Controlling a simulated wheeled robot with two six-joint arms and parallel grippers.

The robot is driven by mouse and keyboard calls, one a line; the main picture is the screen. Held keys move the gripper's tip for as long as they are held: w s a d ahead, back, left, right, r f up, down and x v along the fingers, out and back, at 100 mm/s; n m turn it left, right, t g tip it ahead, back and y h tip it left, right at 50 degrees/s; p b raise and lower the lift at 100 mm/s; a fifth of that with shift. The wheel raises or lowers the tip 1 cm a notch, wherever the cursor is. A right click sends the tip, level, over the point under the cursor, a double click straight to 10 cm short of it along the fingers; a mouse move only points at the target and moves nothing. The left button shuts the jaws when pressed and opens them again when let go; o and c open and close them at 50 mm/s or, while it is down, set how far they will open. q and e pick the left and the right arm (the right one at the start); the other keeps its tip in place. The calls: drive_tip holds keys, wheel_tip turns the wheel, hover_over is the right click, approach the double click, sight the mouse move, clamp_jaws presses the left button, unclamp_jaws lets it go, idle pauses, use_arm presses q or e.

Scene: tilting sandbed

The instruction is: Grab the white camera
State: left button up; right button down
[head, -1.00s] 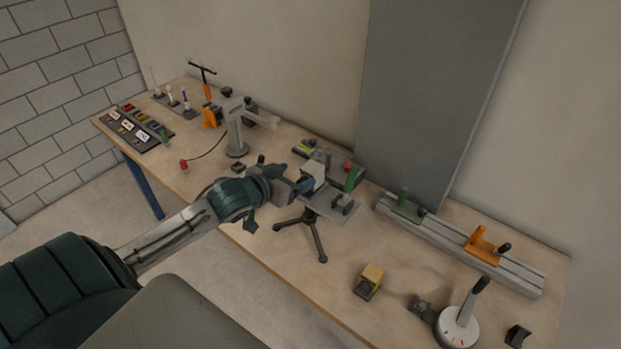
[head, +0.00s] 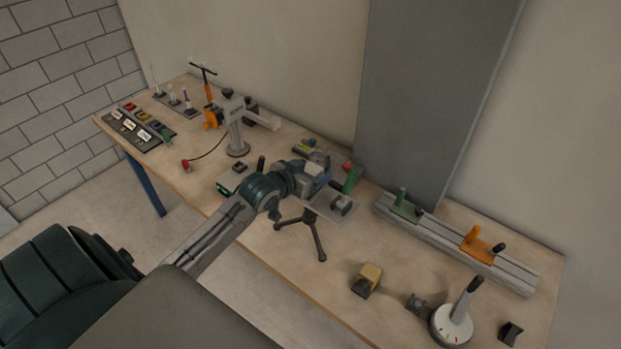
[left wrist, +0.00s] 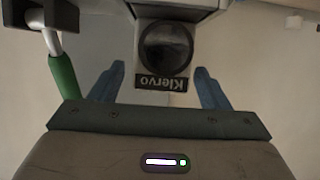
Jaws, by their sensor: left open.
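The white camera (head: 316,168) sits on a grey plate (head: 333,208) on a black tripod (head: 316,236), with a green-handled lever (head: 349,182) beside it. My left gripper (head: 308,184) is right at the camera, and its arm hides part of it. In the left wrist view, the camera's dark round lens and its "Klervo" label (left wrist: 162,82) appear upside down. The blue fingers of my left gripper (left wrist: 160,78) are open, one on each side of the lens and label, with gaps visible. My right gripper is not in view.
The tripod stands at the wooden bench (head: 285,255). A grey lamp-like stand (head: 236,135) is to the left. A grey rail (head: 455,245) with green and orange carriages lies right. A yellow block (head: 368,277) and a white round dial base (head: 452,325) are in front.

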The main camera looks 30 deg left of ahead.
use_arm(q)
drive_tip(key=c, duration=1.4)
drive_tip(key=shift+o, duration=0.2)
drive_tip(key=shift+r, duration=0.2)
